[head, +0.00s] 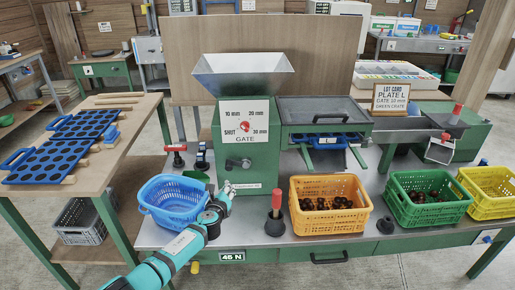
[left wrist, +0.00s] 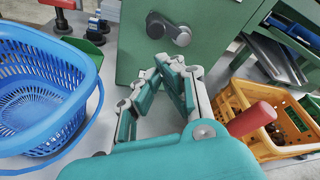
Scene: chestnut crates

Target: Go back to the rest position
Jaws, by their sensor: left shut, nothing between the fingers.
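My left gripper (head: 220,200) is in the middle of the head view, just right of the blue basket (head: 160,205) and in front of the green machine (head: 245,165). In the left wrist view my left gripper (left wrist: 170,75) has its teal fingers together with nothing between them. The blue basket (left wrist: 75,110) stands to its left there, and the orange crate (left wrist: 240,105) to its right. My right gripper does not show in either view.
A red-handled tool (head: 275,205) stands upright between my gripper and the orange crate (head: 330,228). Green (head: 430,215) and yellow (head: 490,208) crates stand further right. Blue trays (head: 45,165) lie on the left table. The bench's front strip is fairly clear.

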